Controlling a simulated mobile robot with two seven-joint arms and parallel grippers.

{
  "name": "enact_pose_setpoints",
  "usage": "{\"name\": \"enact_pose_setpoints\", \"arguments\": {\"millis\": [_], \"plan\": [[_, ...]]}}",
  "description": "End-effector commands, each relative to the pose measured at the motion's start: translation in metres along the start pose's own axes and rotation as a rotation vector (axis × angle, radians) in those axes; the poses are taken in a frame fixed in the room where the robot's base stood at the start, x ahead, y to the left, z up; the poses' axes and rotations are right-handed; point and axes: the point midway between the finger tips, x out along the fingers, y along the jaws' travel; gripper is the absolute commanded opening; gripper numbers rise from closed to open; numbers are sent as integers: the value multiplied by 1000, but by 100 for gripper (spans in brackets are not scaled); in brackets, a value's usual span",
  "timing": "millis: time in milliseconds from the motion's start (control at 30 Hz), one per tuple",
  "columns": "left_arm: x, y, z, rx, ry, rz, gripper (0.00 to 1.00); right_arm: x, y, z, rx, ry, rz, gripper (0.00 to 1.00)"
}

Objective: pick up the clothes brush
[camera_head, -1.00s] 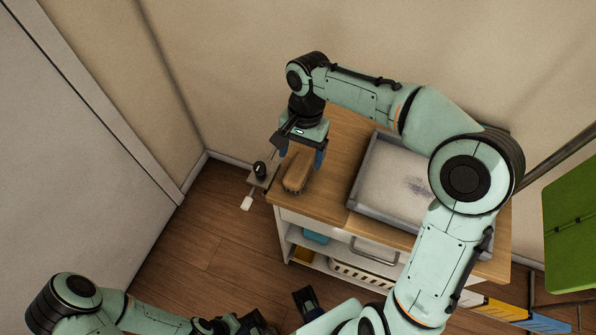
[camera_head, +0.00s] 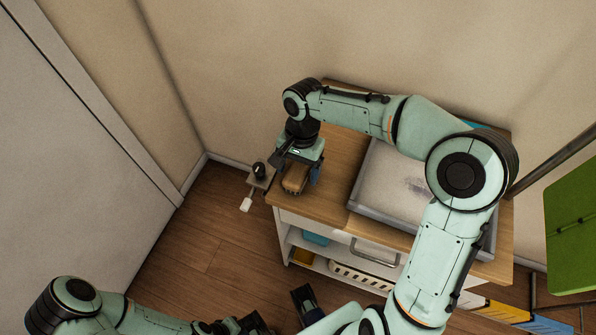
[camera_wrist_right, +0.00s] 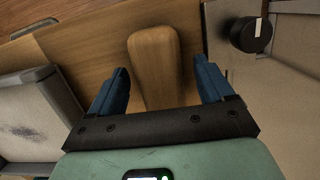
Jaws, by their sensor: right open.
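The clothes brush (camera_head: 295,179) has a rounded brown wooden back and lies near the left end of the wooden top. My right gripper (camera_head: 296,174) is over it from above, hiding its far part in the head view. In the right wrist view the brush (camera_wrist_right: 156,62) lies between the two blue fingers of the right gripper (camera_wrist_right: 164,88). The fingers are open, with a gap on each side of the brush. My left gripper (camera_head: 280,318) is at the bottom edge of the head view, away from the brush; its jaws are unclear.
A grey tray (camera_head: 357,207) stands on the wooden top (camera_head: 340,170) right of the brush. A metal fixture with a black knob (camera_head: 259,170) sticks out at the left end. Shelves with a white basket (camera_head: 358,277) are below. A wall is behind.

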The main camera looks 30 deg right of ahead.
Motion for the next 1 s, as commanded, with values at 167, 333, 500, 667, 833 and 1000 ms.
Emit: {"name": "enact_pose_setpoints", "arguments": {"millis": [167, 333, 500, 667, 833, 1000], "plan": [[2, -1, 0, 0, -1, 0, 0, 3, 0, 0, -1, 0, 0, 81], [2, -1, 0, 0, -1, 0, 0, 3, 0, 0, -1, 0, 0, 81], [2, 0, 0, 0, -1, 0, 0, 3, 0, 0, -1, 0, 0, 61], [2, 0, 0, 0, -1, 0, 0, 3, 0, 0, -1, 0, 0, 22], [2, -1, 0, 0, -1, 0, 0, 2, 0, 0, -1, 0, 0, 22], [0, 0, 0, 0, 0, 0, 0, 0, 0, 0, 0, 0, 0, 22]]}}
